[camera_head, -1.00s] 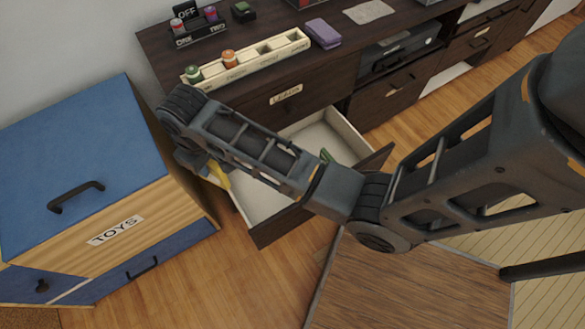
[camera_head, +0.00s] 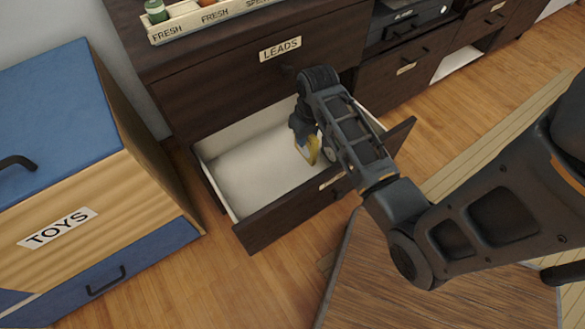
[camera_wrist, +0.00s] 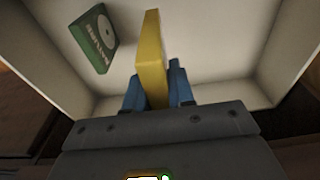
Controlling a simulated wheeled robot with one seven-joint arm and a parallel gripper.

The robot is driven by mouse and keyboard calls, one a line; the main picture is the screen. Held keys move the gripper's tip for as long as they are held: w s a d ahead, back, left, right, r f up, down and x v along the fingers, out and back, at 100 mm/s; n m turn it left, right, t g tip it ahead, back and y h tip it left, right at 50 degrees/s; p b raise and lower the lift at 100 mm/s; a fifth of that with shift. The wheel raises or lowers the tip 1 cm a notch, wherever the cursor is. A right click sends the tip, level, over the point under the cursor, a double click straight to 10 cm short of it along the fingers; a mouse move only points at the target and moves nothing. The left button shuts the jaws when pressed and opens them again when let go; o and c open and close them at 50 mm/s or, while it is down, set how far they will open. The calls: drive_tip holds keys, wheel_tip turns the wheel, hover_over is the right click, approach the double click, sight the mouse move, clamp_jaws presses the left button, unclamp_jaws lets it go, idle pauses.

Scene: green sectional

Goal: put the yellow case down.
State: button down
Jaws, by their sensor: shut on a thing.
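The yellow case (camera_head: 313,150) is a thin, flat piece held in my gripper (camera_head: 306,136), over the open drawer (camera_head: 240,180) in the head view. In the wrist view, the yellow case (camera_wrist: 151,55) stands up between the two blue fingertips of my gripper (camera_wrist: 153,88), with the pale drawer interior around it. My gripper is shut on it. Part of the case is hidden by the fingers and my wrist. I cannot tell whether the case touches the drawer floor.
A green case with a white disc (camera_wrist: 95,38) lies in the drawer, left of the yellow case in the wrist view. The drawer's left part is bare. The toy chest (camera_head: 70,170) stands at left. The "LEADS" drawer front (camera_head: 270,60) is above, shut.

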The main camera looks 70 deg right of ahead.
drive_tip(key=shift+w+a+f, duration=0.1)
drive_tip(key=shift+a+f, duration=0.05)
drive_tip(key=shift+f, duration=0.25)
drive_tip(key=shift+w+a+f+b, duration=1)
drive_tip(key=shift+w+a+f, duration=0.3)
drive_tip(key=shift+f, duration=0.4)
drive_tip(key=shift+w+a+f+b, duration=1)
drive_tip(key=shift+w+a+f, duration=0.3)
drive_tip(key=shift+f, duration=0.45)
drive_tip(key=shift+w+a+f+b, duration=1)
drive_tip(key=shift+w+a+f, duration=0.3)
drive_tip(key=shift+f, duration=0.4)
drive_tip(key=shift+d+f, duration=0.1)
drive_tip(key=shift+f, duration=0.05)
drive_tip(key=c, duration=1)
unclamp_jaws()
drive_tip(key=shift+o, duration=0.2)
wheel_tip(320, 180, up, 12)
drive_tip(key=s+p, duration=0.1)
drive_tip(key=p, duration=0.3)
drive_tip(key=shift+a+p, duration=0.35)
drive_tip(key=shift+a, duration=0.05)
